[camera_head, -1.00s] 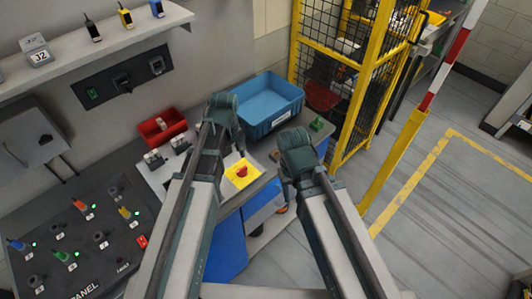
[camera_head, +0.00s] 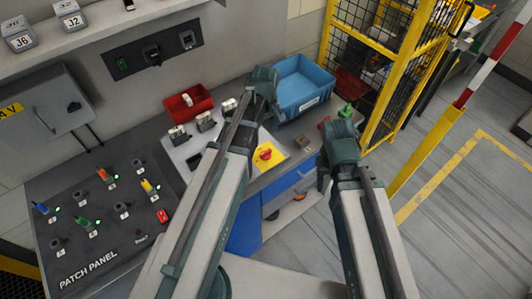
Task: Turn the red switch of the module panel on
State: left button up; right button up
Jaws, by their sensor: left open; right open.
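A red rotary knob (camera_head: 265,154) sits on a yellow square plate (camera_head: 277,153) at the right end of a pale panel (camera_head: 182,153) that also carries grey modules. I cannot read whether the knob is on or off. My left gripper (camera_head: 277,112) is above the panel's back right part, near the yellow plate and apart from the knob; it is open and empty, its fingers mostly hidden by its own arm. My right gripper (camera_head: 322,178) is open and empty, right of the panel, in front of the bench edge.
A patch panel (camera_head: 100,222) with coloured plugs and a red rocker (camera_head: 162,215) lies at left. A red bin (camera_head: 190,102) and a blue bin (camera_head: 303,85) stand behind the panel. A yellow mesh cage (camera_head: 385,85) stands at right. Floor is open at far right.

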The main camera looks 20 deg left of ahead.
aim_at(266, 152)
pick_arm(q)
notch_tip(266, 152, down, 11)
jog(key=b, duration=0.9)
jog(key=shift+r+b, duration=0.1)
jog(key=shift+b, duration=0.25)
jog(key=c, duration=1.4)
jog(key=shift+o, duration=0.2)
